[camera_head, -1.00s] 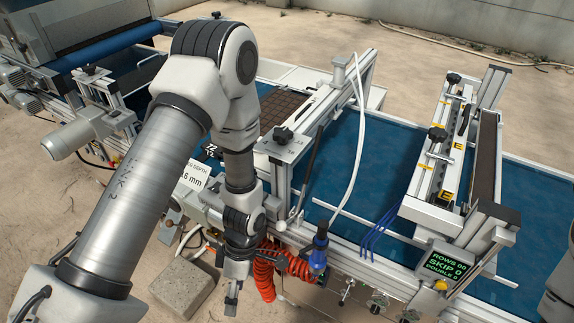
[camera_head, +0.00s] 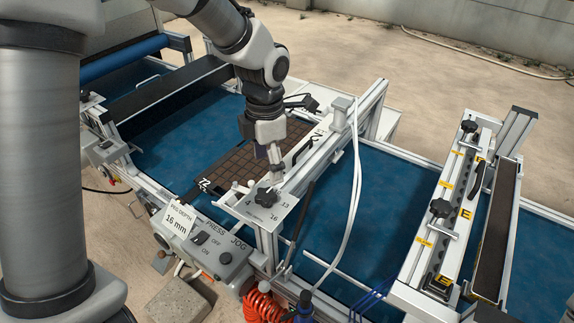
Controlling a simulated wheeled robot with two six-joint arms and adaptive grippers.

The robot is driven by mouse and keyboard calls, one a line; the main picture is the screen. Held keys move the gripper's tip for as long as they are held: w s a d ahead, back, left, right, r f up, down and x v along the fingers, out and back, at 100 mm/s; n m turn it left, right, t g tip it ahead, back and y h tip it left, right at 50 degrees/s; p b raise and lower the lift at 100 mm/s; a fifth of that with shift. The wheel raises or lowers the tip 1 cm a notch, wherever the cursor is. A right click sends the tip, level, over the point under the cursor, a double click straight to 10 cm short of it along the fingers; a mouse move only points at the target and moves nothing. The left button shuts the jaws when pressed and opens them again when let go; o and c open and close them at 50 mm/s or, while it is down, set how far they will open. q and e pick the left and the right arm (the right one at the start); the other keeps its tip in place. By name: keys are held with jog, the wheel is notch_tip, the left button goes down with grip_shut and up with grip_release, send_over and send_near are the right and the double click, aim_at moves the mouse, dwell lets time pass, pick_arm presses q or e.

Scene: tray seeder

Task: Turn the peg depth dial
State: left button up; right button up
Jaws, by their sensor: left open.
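The peg depth dial is a black lobed knob (camera_head: 267,196) on a pale plate with printed numbers, at the near end of the press frame. A white card reading "PEG DEPTH 16 mm" (camera_head: 179,218) stands to its left. My left gripper (camera_head: 276,172) points down just behind and above the dial, open, with its fingers close together in the picture. I cannot tell whether a fingertip touches the knob. My right gripper is out of view.
A grey press box (camera_head: 212,246) with ON/OFF and JOG controls sits in front of the dial. A dark cell tray (camera_head: 215,170) lies on the blue belt (camera_head: 175,125) behind. A white hose (camera_head: 350,205) hangs to the right. The seeder bridge (camera_head: 452,215) stands farther right.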

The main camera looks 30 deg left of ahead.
aim_at(267, 192)
pick_arm(q)
jog(key=s+f+p, duration=0.1)
jog(key=s+f, duration=0.2)
jog(key=shift+f+p, duration=0.15)
jog(key=shift+p, duration=0.15)
jog(key=f, duration=0.1)
jog(key=w+f, duration=0.1)
jog(key=f, duration=0.1)
jog(key=shift+w+f+p, duration=0.25)
jog(key=shift+f+p, duration=0.05)
jog(key=shift+f, duration=0.05)
jog(key=shift+w+f, duration=0.15)
jog(key=shift+w, duration=0.1)
jog(key=shift+s+r, duration=0.2)
jog(key=shift+s, duration=0.15)
jog(key=c, duration=0.3)
jog(key=shift+s+r, duration=0.1)
jog(key=shift+s, duration=0.1)
jog(key=c, duration=0.6)
jog(key=shift+c, duration=1.3)
jog(key=shift+w, duration=0.1)
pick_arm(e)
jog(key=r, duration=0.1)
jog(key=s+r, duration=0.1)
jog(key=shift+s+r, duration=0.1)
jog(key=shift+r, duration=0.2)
